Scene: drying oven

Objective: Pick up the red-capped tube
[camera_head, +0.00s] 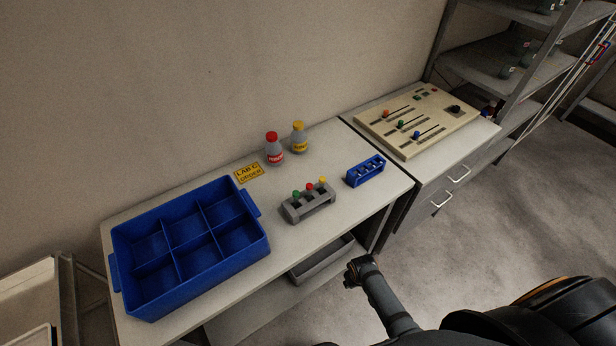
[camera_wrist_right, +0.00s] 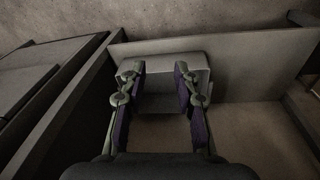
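Only the upper parts of the tubes show clearly. My right gripper (camera_wrist_right: 160,78) is open in the right wrist view, with nothing between its fingers. It faces a grey tray on the shelf below the tabletop. In the head view part of my arm reaches in at the lower right, in front of the table, and its fingers cannot be made out. My left gripper is not in view.
A blue divided crate (camera_head: 218,190) fills the table's left part. A control panel (camera_head: 418,118) stands farther right.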

